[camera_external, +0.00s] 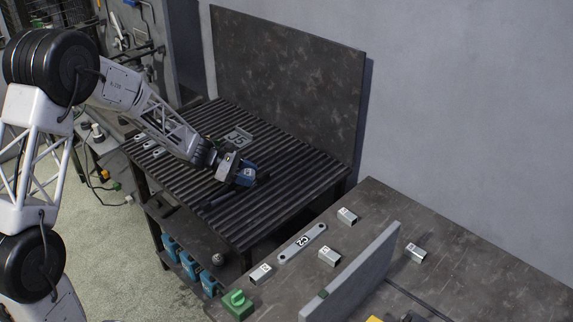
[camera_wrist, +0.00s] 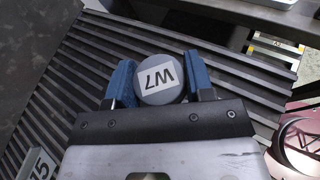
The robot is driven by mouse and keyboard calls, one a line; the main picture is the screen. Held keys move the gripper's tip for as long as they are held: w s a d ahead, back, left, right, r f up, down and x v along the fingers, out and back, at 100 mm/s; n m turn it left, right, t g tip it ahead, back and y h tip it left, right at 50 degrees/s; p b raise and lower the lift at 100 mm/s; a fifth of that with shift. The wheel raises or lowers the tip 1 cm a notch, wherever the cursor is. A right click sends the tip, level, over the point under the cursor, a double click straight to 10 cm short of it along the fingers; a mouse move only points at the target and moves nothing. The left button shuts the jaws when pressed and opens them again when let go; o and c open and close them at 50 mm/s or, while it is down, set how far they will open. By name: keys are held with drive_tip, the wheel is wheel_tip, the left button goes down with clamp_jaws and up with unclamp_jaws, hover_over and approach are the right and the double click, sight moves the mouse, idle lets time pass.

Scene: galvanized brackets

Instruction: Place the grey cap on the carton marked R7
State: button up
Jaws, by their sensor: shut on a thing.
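My gripper (camera_wrist: 160,80) has its two blue fingers shut on a round grey cap (camera_wrist: 171,96). A white label on the cap seems to read W7, though its lettering is turned. In the external view my gripper (camera_external: 243,176) is low over the slatted dark bench; whether the cap touches the slats is unclear. No carton that I can read as R7 shows in either view.
A grey plate (camera_external: 238,137) with a marking lies on the slatted bench (camera_external: 280,170). The nearer table holds several small metal brackets (camera_external: 347,215), a flat link marked G3 (camera_external: 303,242), a green block (camera_external: 237,304) and an upright grey divider (camera_external: 350,275).

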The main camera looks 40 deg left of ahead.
drive_tip(key=s+a+r+n+t+y, duration=0.1)
drive_tip(key=s+a, duration=0.2)
drive_tip(key=a, duration=0.5)
drive_tip(key=s+a+r+n+t+y, duration=0.1)
drive_tip(key=s+a+n, duration=0.1)
drive_tip(key=a, duration=0.7)
drive_tip(key=s+a+r+n+t+y, duration=0.1)
drive_tip(key=s+a, duration=0.3)
drive_tip(key=a, duration=0.4)
drive_tip(key=shift+a+n+t+y, duration=0.15)
drive_tip(key=shift+n+t+y, duration=0.25)
drive_tip(key=shift+y, duration=0.1)
drive_tip(key=w+a, duration=0.3)
drive_tip(key=w, duration=0.1)
drive_tip(key=w+a+f, duration=0.1)
drive_tip(key=w+a, duration=0.2)
drive_tip(key=w, duration=0.1)
drive_tip(key=w+a, duration=0.2)
drive_tip(key=w, duration=0.3)
drive_tip(key=shift+w+a+f, duration=0.1)
drive_tip(key=shift+a+f, duration=0.15)
drive_tip(key=shift+a, duration=0.15)
drive_tip(key=shift+f, duration=1.75)
drive_tip(key=shift+f, duration=0.1)
